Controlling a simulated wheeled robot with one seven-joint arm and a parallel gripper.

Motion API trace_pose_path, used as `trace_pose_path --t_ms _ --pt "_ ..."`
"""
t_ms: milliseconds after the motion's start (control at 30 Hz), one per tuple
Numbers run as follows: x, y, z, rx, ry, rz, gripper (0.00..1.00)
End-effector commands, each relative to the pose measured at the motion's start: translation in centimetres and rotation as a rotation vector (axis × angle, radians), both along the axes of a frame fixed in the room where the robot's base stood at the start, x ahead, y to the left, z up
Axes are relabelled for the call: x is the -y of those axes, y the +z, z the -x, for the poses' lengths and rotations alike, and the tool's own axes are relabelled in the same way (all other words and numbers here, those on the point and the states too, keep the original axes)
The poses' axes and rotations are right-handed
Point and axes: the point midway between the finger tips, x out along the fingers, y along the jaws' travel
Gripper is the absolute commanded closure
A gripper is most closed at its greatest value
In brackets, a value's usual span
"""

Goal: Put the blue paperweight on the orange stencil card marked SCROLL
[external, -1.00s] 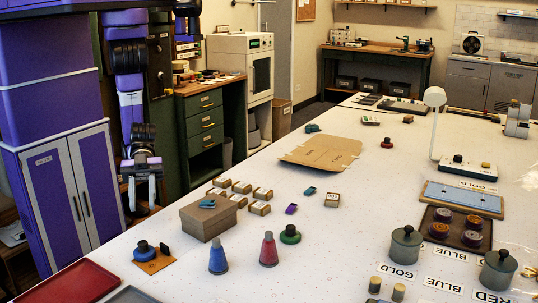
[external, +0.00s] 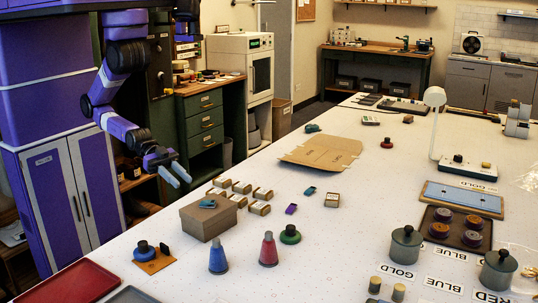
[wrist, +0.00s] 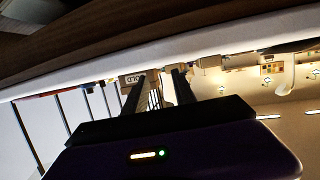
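The blue paperweight (external: 144,248), round with a dark knob, is near the front left of the white table. It overlaps the left part of a small orange card (external: 155,265). I cannot tell whether it rests fully on the card or partly beside it. The card's marking is too small to read. A small dark upright piece (external: 165,251) stands at the card's back right. My gripper (external: 178,173) is open and empty, in the air beyond the table's left edge, well above and behind the card. Its parted fingers also show in the wrist view (wrist: 160,80).
A grey-brown box (external: 207,222) with a blue item on top stands between my gripper and the table's middle. Blue (external: 218,257) and red (external: 268,250) cones and a green knobbed weight (external: 290,235) stand right of the card. A red tray (external: 75,283) lies left.

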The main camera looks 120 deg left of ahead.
Motion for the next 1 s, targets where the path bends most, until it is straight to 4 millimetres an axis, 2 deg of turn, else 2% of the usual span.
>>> trace_pose_path --t_ms 33,100,200,333,467,1000 --pt "-1.3 -0.1 1.7 -0.005 0.039 -0.004 0.68" --pt "-2.6 0.3 3.6 0.006 0.085 -0.008 0.68" --pt "-3.9 1.0 6.0 0.023 0.135 -0.011 0.68" --pt "-4.7 1.9 7.8 0.038 0.171 -0.014 0.68" --pt "-4.9 2.3 8.4 0.046 0.182 -0.014 0.68" --pt "-4.9 2.3 8.4 0.047 0.181 -0.015 0.68"
